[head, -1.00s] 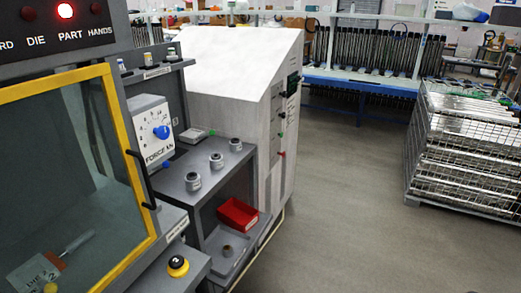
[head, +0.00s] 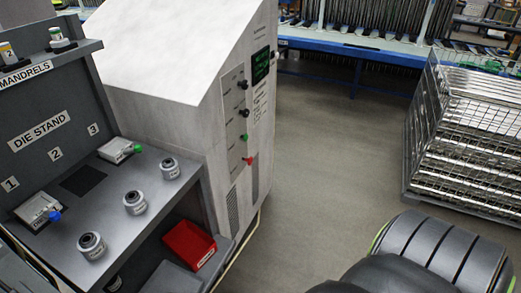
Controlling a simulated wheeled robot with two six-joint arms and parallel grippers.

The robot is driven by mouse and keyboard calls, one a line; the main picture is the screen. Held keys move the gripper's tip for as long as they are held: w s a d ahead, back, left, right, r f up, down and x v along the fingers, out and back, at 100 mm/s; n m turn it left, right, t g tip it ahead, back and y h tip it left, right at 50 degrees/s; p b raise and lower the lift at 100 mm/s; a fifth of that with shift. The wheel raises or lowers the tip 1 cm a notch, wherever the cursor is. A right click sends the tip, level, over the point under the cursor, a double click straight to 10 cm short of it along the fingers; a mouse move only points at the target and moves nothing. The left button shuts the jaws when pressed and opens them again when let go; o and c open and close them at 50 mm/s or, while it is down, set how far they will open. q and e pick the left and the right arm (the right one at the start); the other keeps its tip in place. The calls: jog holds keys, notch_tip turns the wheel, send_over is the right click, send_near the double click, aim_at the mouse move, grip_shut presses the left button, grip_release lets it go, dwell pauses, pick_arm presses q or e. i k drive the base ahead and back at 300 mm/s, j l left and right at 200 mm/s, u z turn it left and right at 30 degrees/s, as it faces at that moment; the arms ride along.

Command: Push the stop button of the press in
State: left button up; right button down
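A grey cabinet with a white sloping top (head: 165,45) stands in the middle. Its narrow side panel carries a column of controls: two black knobs (head: 243,98), a green button (head: 244,137) and a red button (head: 249,160) at the bottom. The red button sticks out from the panel; its label is too small to read, so I cannot tell if it is the stop button. A dark display with green text (head: 260,66) sits above. Neither gripper is in view. A dark rounded arm link of mine fills the bottom right, apart from the panel.
The die stand (head: 40,133) at left has numbered places, with small blocks with a blue knob (head: 40,211) and a green knob (head: 120,150). Three metal cylinders (head: 135,202) stand on its shelf. A red bin (head: 188,245) sits below. A wire crate (head: 470,130) stands right; floor between is clear.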

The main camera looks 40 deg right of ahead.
aim_at(250, 161)
jog(key=i+l, duration=0.1)
jog(key=l, duration=0.25)
jog(key=i+l, duration=0.15)
jog(key=l, duration=0.15)
jog(key=i+l, duration=0.1)
jog(key=l, duration=0.25)
jog(key=i+l, duration=0.15)
jog(key=l, duration=0.2)
